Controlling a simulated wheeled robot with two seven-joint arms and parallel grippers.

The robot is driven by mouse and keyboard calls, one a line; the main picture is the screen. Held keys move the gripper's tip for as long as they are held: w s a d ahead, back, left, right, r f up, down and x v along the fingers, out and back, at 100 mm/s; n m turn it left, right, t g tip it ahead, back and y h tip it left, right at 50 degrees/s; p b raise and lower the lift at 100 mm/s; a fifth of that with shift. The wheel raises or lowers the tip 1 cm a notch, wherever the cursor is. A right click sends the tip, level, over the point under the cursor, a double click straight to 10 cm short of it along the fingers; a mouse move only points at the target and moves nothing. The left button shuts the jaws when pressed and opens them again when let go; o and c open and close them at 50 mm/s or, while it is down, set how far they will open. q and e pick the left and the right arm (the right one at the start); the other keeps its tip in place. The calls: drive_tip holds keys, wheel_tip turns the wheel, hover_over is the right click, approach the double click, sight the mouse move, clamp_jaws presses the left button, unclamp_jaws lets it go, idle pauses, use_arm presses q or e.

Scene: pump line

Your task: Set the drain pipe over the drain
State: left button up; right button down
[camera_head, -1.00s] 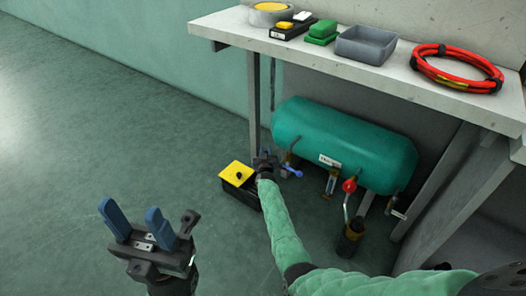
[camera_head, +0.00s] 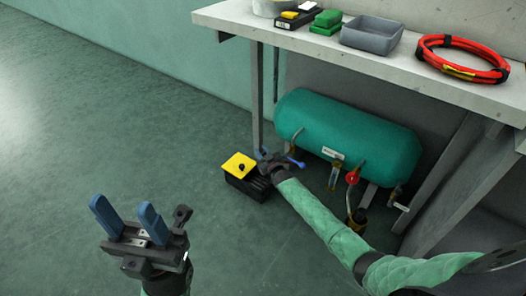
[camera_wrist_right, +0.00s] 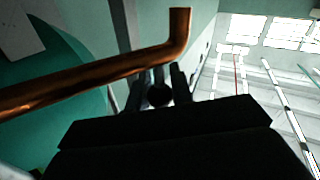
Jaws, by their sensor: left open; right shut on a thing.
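A bent copper pipe (camera_wrist_right: 110,82) crosses the right wrist view, its short elbow end turned up. My right gripper (camera_wrist_right: 160,80) is shut on it near the elbow. In the head view my right gripper (camera_head: 266,155) is low, between a black box with a yellow top (camera_head: 240,166) and the teal tank (camera_head: 345,135); the pipe is not clearly visible there. Black ribs show on the box's right side, and I cannot tell whether this is the drain. My left gripper (camera_head: 126,220) is open and empty above the floor, at the lower left.
The tank, also in the right wrist view (camera_wrist_right: 50,95), sits under a grey bench (camera_head: 375,65). A blue-handled valve (camera_head: 296,163) and a red-knobbed valve (camera_head: 352,178) hang below it. A dark cylinder (camera_head: 358,215) is partly behind my right forearm. Floor at left is clear.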

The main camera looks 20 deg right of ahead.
drive_tip(key=shift+s+a+n+y, duration=0.3)
drive_tip(key=shift+s+n+y, duration=0.2)
drive_tip(key=shift+y, duration=0.3)
drive_tip(key=c, duration=1.2)
unclamp_jaws()
drive_tip(key=shift+s, duration=0.15)
drive_tip(key=p+v, duration=0.2)
drive_tip(key=v, duration=0.5)
drive_tip(key=shift+s, duration=0.25)
drive_tip(key=shift+d, duration=0.1)
